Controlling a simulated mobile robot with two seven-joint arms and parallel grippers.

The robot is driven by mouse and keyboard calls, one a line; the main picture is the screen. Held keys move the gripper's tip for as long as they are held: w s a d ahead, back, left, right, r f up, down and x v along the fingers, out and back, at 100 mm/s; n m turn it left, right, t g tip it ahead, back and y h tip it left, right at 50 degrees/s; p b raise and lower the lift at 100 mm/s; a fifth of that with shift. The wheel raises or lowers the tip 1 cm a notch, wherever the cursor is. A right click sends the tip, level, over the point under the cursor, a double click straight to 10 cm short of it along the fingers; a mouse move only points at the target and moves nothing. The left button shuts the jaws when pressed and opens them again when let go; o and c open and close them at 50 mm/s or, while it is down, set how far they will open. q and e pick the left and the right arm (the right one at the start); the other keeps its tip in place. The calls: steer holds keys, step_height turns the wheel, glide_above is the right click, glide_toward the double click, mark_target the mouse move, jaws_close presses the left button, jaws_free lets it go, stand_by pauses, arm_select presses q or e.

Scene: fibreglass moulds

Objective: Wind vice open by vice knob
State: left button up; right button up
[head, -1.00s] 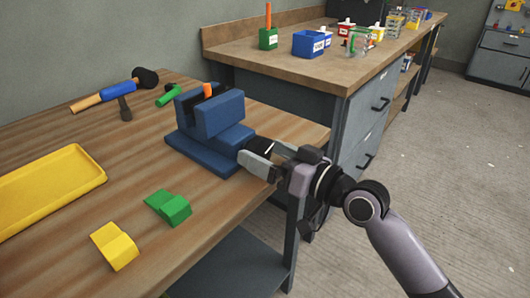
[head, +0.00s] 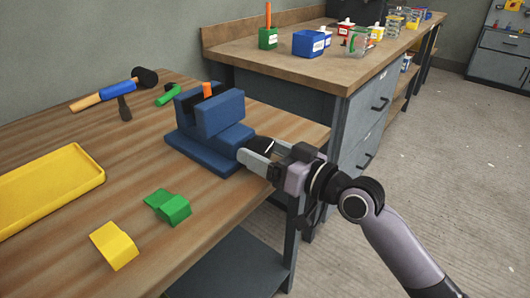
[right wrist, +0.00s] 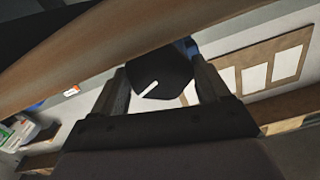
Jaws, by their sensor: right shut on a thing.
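The blue vice (head: 217,122) stands near the bench's right edge, with an orange piece (head: 207,90) showing at its jaws. Its dark vice knob (head: 263,145) is on the side facing my right arm. My right gripper (head: 256,150) is shut on the knob, one finger on each side. In the right wrist view the black, faceted knob (right wrist: 160,78) with a white line on its face sits between the two fingers. My left gripper is not in view.
A yellow tray (head: 100,181), a green block (head: 168,206), a yellow block (head: 114,246), a mallet (head: 115,91) and a green tool (head: 168,95) lie on the wooden bench. A second bench (head: 290,66) with bins stands behind. Open floor (head: 440,170) lies to the right.

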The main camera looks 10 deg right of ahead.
steer(key=n, duration=0.5)
steer(key=shift+n, duration=0.4)
stand_by(0.4)
steer(key=o, duration=1)
steer(key=shift+a, duration=0.1)
steer(key=shift+s, duration=0.1)
steer(key=shift+v, duration=3.55)
